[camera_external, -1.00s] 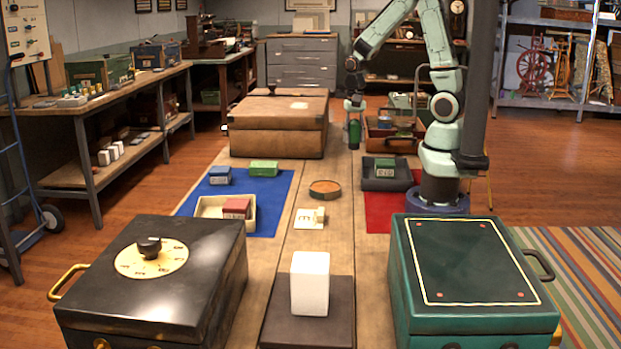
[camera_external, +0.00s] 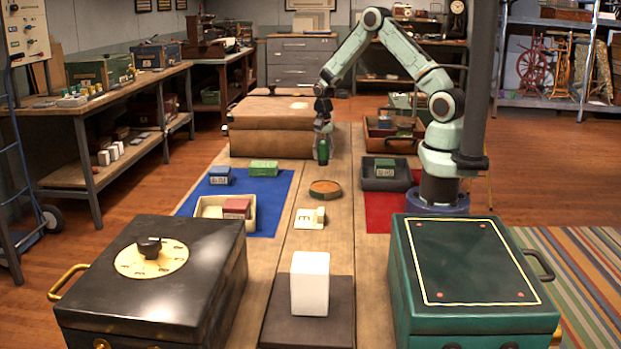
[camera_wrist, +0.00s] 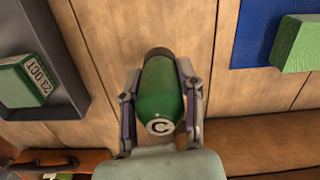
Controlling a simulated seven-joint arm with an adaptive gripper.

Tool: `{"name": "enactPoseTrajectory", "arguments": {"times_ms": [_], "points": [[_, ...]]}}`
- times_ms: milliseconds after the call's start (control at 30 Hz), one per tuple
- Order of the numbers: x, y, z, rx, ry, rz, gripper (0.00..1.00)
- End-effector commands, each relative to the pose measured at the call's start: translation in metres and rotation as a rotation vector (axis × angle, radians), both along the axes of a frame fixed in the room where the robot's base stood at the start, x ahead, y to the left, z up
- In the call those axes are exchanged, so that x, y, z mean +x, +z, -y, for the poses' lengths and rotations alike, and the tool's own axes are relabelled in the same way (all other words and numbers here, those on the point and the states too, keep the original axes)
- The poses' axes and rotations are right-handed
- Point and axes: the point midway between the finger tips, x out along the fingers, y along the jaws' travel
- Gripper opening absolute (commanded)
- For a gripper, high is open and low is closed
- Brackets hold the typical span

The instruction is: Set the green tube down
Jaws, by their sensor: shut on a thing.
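The green tube (camera_external: 323,151) is a dark-capped green cylinder with a letter C on its pale end. My gripper (camera_external: 323,138) is shut on it, above the wooden table just in front of the brown case. In the wrist view the green tube (camera_wrist: 162,92) sits between both fingers of my gripper (camera_wrist: 160,100), with its dark end away from the palm. Bare table planks show around it. I cannot tell whether its lower end touches the table.
The brown case (camera_external: 270,140) stands close behind. A round tan dish (camera_external: 325,188) lies in front. A blue mat (camera_external: 265,205) with blocks is at left, and a dark tray (camera_external: 386,183) with a green block is at right.

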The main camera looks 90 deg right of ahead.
Motion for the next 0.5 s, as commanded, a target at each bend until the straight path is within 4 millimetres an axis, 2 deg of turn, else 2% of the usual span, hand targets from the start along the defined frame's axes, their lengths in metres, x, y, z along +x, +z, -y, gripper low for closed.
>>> {"name": "enactPoseTrajectory", "arguments": {"times_ms": [200,500], "points": [[0.002,-0.031,0.001,0.002,0.0,-0.001,0.15],[0.002,-0.034,0.002,0.0,0.0,0.0,0.15]]}}
